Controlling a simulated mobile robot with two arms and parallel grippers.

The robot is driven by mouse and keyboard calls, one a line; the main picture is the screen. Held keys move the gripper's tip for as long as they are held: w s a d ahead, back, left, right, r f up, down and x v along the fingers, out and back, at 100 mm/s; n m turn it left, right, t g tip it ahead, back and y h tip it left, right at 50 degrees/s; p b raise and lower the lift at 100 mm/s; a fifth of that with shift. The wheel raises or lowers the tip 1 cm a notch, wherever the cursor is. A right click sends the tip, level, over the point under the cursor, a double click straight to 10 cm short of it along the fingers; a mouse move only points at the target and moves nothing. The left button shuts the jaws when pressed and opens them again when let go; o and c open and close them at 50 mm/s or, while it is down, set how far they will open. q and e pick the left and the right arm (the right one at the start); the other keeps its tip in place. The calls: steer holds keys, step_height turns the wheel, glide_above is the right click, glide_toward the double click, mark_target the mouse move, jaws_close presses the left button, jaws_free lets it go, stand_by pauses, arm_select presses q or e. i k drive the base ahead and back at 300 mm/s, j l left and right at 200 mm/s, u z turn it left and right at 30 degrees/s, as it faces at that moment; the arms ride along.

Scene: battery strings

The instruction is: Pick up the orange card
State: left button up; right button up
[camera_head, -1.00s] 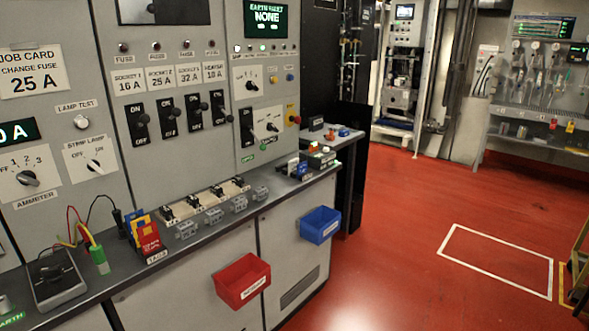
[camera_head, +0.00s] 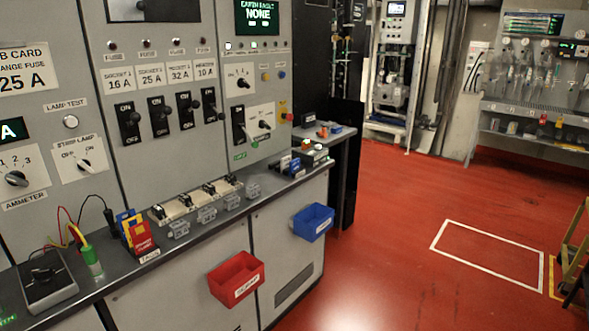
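A small group of upright cards stands in a rack (camera_head: 149,256) on the grey bench ledge, at the lower left of the head view. At the front is a red card (camera_head: 140,238) with pale print. Behind it a yellow-orange card (camera_head: 128,223) shows only in part. A blue card (camera_head: 121,217) is at the back. The yellow-orange one is the closest match to orange, but the overlap and small size make it hard to judge. Neither of my grippers shows in the view.
Red (camera_head: 236,280) and blue (camera_head: 313,222) bins stick out from the front. The red floor (camera_head: 400,200) at right is open.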

mark_target(307, 145)
steer(key=u, duration=0.35)
steer(key=i+l+u, duration=0.15)
steer(key=u, duration=0.2)
steer(key=i+l+u, duration=0.1)
steer(key=l+u, duration=0.25)
steer(key=i+l+u, duration=0.1)
steer(key=u, duration=0.25)
steer(key=i+l+u, duration=0.1)
steer(key=l+u, duration=0.3)
steer(key=l, duration=1.05)
steer(key=k+l+u, duration=0.1)
steer(key=l+u, duration=0.25)
steer(key=l, duration=1.05)
